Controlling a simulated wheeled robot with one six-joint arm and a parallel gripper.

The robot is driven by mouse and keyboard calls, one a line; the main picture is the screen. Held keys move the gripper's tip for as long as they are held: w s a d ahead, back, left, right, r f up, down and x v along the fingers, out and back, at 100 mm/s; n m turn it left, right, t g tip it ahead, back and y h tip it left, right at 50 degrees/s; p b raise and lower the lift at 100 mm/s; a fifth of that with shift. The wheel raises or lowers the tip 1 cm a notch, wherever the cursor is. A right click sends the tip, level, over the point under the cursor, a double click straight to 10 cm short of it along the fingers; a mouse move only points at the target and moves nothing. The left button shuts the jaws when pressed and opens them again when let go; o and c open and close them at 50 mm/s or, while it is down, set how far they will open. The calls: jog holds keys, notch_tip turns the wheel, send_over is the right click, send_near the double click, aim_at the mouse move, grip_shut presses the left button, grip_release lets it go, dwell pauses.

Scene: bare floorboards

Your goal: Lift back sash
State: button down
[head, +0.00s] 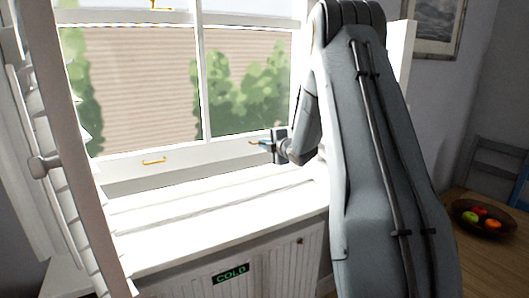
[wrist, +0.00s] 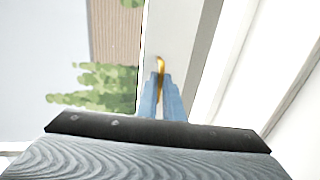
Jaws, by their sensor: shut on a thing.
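The window sash (head: 202,92) has white bars and a bottom rail with two brass handles. The left handle (head: 154,161) is free. My gripper (head: 262,144) is at the right handle (head: 252,142), near the right end of the rail. In the wrist view, the blue fingers (wrist: 160,98) are shut on this brass handle (wrist: 160,66), whose upper part sticks out beyond them. The fingers hide the rest of the handle. The white rail (wrist: 178,38) runs behind it. I cannot tell whether the sash is raised off the sill.
A white sill (head: 200,215) spans below the window, above a panelled front with a "COLD" sign (head: 231,273). A louvred shutter (head: 62,150) stands open at left. At right, a fruit bowl (head: 463,216) stands on a wooden table.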

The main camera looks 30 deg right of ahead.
jog(key=shift+r, duration=0.1)
jog(key=c, duration=1.9)
grip_release()
jog(key=shift+s, duration=0.1)
jog(key=shift+b+v, duration=1.1)
jog(key=shift+v, duration=2.65)
